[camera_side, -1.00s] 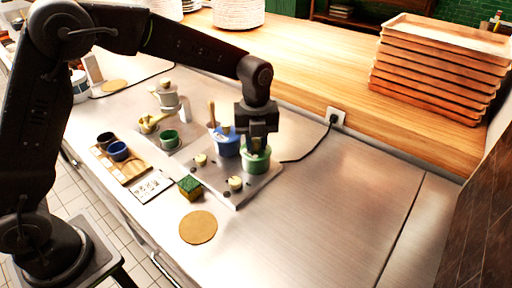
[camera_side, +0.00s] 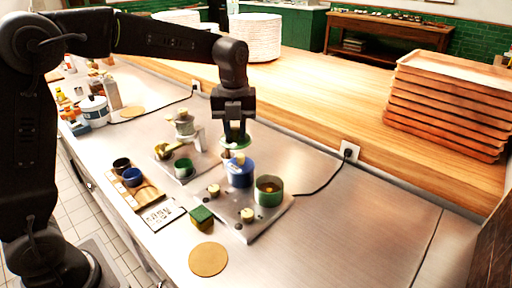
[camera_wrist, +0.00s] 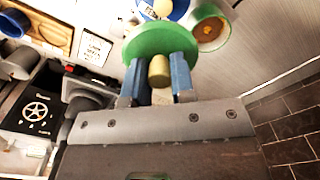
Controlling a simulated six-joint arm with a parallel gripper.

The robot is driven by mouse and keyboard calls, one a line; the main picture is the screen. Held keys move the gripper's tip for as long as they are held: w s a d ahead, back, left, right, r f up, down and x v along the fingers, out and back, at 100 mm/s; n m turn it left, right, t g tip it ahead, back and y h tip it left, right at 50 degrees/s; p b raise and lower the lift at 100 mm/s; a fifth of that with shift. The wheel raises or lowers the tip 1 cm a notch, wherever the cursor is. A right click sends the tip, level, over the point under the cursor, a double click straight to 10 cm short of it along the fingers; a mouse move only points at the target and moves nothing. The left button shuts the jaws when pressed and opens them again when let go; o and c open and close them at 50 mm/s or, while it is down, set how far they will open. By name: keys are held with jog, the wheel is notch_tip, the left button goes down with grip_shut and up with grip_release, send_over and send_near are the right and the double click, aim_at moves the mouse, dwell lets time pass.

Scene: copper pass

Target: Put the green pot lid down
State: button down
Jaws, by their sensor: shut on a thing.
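My gripper (camera_side: 235,133) is shut on the knob of the green pot lid (camera_side: 237,143) and holds it in the air above and behind the blue pot (camera_side: 240,174). In the wrist view the lid (camera_wrist: 150,41) is a green disc, its pale yellow knob (camera_wrist: 159,72) between my blue fingers. The green pot (camera_side: 269,191) stands uncovered on the grey hob at the right, with orange-brown contents. It also shows in the wrist view (camera_wrist: 208,28), right of the lid. The lid is clear of the green pot in the side view.
A green-yellow sponge (camera_side: 202,218) and a round tan mat (camera_side: 208,260) lie in front of the hob. A wooden tray with small dark and blue cups (camera_side: 132,177) is at left. A black cable (camera_side: 325,183) runs to a wall socket. The steel counter at right is clear.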

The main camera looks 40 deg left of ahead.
jog(key=shift+s+a+r, duration=0.15)
jog(key=shift+a+r, duration=0.2)
jog(key=shift+a, duration=0.25)
jog(key=shift+s+a+r, duration=0.15)
jog(key=shift+a+r, duration=0.2)
jog(key=shift+a, duration=0.2)
jog(key=shift+s, duration=0.15)
jog(key=s+f+m, duration=0.2)
jog(key=s+f, duration=0.1)
jog(key=s, duration=0.6)
jog(key=s+f+m, duration=0.2)
jog(key=s+f, duration=0.1)
jog(key=s, duration=0.5)
send_over(208, 258)
jog(key=shift+m, duration=0.3)
notch_tip(208, 258, down, 7)
jog(key=shift+a+f, duration=0.1)
jog(key=shift+f, duration=2.2)
jog(key=shift+f, duration=0.1)
jog(key=c, duration=1)
grip_release()
jog(key=shift+o, duration=0.2)
